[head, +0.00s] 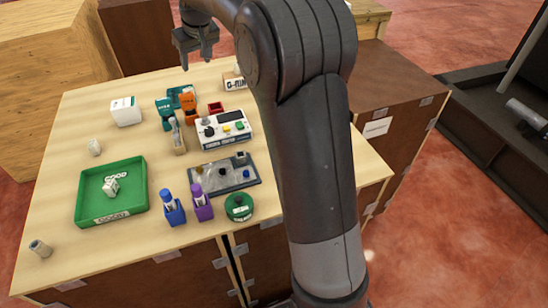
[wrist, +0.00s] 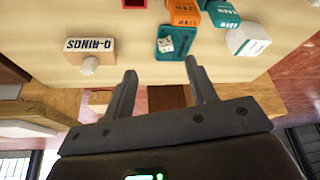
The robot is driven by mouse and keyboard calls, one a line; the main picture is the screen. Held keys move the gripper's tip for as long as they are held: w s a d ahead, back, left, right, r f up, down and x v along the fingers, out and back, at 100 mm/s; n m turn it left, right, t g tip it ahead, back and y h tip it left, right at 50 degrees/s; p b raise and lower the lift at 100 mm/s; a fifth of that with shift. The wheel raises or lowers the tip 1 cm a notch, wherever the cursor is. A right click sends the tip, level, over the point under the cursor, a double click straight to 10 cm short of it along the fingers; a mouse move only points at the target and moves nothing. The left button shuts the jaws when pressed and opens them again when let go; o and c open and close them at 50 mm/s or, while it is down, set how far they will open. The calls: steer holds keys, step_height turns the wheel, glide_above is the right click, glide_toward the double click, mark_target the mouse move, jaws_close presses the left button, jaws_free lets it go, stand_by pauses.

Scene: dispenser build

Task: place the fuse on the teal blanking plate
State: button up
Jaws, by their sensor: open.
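The teal blanking plate (head: 174,92) lies flat near the table's far edge, partly hidden behind orange and teal dispensers. In the wrist view the plate (wrist: 182,45) shows just beyond my fingertips. A small pale piece with dark marks (wrist: 166,44) appears on the plate; it may be the fuse, but I cannot tell for certain.
An O-rings box (head: 235,83) and white box (head: 125,111) stand near the far side. The orange dispenser (head: 187,102) is close to the plate. A control box (head: 222,130), green tray (head: 82,198) and blue and purple holders are nearer. My arm hides the table's right part.

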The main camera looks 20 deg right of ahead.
steer(key=s+d+r+m+t+h, duration=0.1)
steer(key=s+d, duration=0.2)
steer(key=s, duration=1.2)
steer(key=s+d+r+m, duration=0.2)
steer(key=s+d, duration=0.1)
steer(key=s, duration=1.3)
steer(key=s+d+f, duration=0.2)
steer(key=s+f, duration=0.4)
steer(key=s, duration=0.4)
steer(key=shift+s+f+m, duration=0.15)
steer(key=shift+s+m, duration=0.25)
